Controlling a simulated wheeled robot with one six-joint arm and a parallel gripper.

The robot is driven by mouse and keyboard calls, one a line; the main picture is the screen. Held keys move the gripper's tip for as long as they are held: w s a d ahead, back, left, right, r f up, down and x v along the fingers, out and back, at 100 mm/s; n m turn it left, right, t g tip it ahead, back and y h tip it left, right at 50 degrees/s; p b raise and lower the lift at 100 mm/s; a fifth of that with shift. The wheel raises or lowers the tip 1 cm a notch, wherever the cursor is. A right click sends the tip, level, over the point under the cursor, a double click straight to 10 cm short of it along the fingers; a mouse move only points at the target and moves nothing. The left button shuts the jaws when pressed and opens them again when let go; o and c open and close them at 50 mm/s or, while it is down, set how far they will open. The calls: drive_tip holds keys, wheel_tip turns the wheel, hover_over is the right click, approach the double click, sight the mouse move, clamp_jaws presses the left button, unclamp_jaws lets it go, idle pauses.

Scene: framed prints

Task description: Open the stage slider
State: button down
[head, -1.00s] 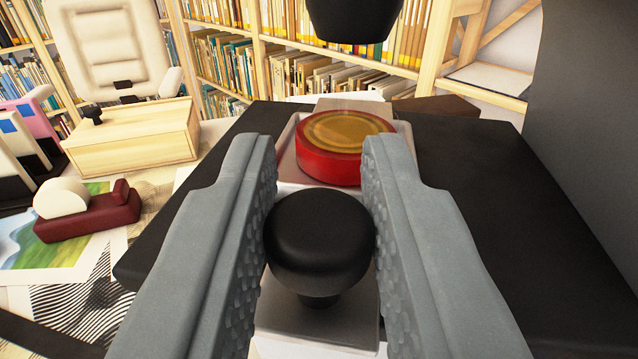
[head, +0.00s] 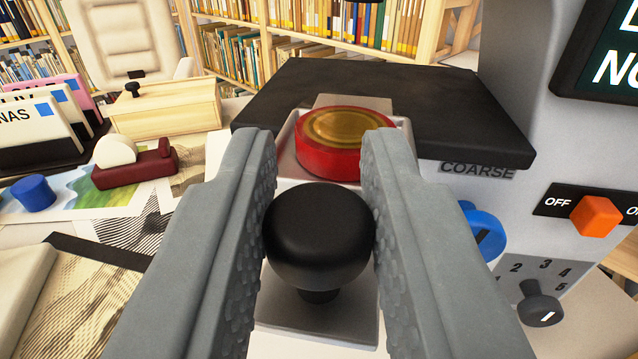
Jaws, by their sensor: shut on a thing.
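The stage slider (head: 290,318) is a pale metal plate with a round black knob (head: 319,238) at its near end. My gripper (head: 316,168) is shut on this knob, one grey finger on each side. A red round piece with a gold top (head: 345,145) sits on the slider just beyond the knob. The slider's far end meets the black stage (head: 400,95). Most of the slider lies out in front of the stage's near edge. My fingers hide parts of the slider's sides.
At right stands a grey machine body with an orange switch (head: 596,215), a blue knob (head: 484,232), a numbered dial (head: 540,305) and a dark screen (head: 612,60).

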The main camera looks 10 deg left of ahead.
drive_tip(key=c, duration=1.3)
unclamp_jaws()
drive_tip(key=shift+o, duration=0.2)
drive_tip(key=s+d, duration=0.3)
drive_tip(key=s, duration=1.4)
drive_tip(key=shift+d, duration=0.2)
